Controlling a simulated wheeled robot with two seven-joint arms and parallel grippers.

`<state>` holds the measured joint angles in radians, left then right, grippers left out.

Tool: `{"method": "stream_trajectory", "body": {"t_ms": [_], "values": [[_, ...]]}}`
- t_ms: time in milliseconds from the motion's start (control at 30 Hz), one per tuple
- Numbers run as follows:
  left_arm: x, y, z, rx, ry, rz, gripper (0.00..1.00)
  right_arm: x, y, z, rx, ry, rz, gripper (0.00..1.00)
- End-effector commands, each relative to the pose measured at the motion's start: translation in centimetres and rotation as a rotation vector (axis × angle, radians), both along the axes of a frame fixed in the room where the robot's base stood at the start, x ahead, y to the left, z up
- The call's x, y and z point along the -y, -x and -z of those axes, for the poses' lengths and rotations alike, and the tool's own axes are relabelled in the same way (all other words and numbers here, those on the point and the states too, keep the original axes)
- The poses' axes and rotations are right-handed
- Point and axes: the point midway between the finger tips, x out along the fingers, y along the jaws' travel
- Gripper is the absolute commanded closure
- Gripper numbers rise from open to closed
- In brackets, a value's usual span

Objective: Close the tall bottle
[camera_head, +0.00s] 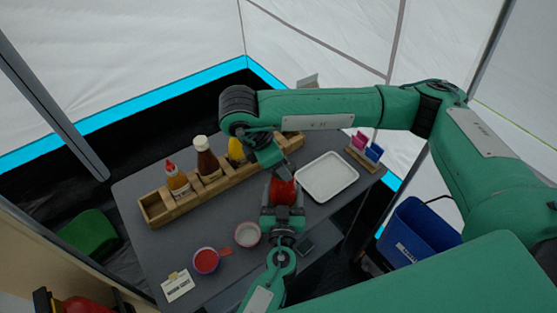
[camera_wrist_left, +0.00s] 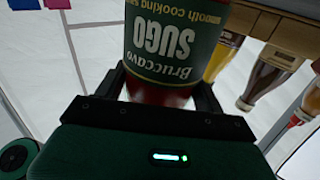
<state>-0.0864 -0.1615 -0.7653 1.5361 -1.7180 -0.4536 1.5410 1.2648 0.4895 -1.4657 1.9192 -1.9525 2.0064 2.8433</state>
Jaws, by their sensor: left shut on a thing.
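The sauce bottle (camera_head: 282,190) is red, with a dark green "Bruccavo SUGO" label that shows in the left wrist view (camera_wrist_left: 178,45). My right gripper (camera_head: 272,158) points down at the bottle's top from above. It hides the top, so I cannot see whether a cap is on it, or whether the fingers are open or shut.
A wooden rack (camera_head: 156,208) on the grey table holds several sauce bottles behind and left. A white tray (camera_head: 327,177) lies to the right. A red cup (camera_head: 205,261), a white cup (camera_head: 248,234) and a card (camera_head: 178,286) are at the front.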

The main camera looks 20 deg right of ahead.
Motion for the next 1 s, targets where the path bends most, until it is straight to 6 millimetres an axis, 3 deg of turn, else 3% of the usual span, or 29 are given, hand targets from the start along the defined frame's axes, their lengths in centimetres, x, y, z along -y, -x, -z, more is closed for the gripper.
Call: {"method": "stream_trajectory", "body": {"t_ms": [100,367,700,1000], "values": [[0.1,0.1,0.1,-0.002,0.0,0.003,0.94,0.0,0.0,0.0,0.001,0.0,-0.001,0.25],[0.1,0.1,0.1,-0.003,0.001,0.002,0.94,0.0,0.0,-0.1,0.001,0.001,-0.001,0.25],[0.0,0.0,0.1,-0.003,0.002,0.001,0.94,0.1,-0.1,-4.1,0.003,0.001,-0.001,0.25],[0.0,0.0,0.1,-0.003,0.002,0.0,0.94,0.1,0.0,-4.5,0.0,0.001,-0.001,0.25]]}}
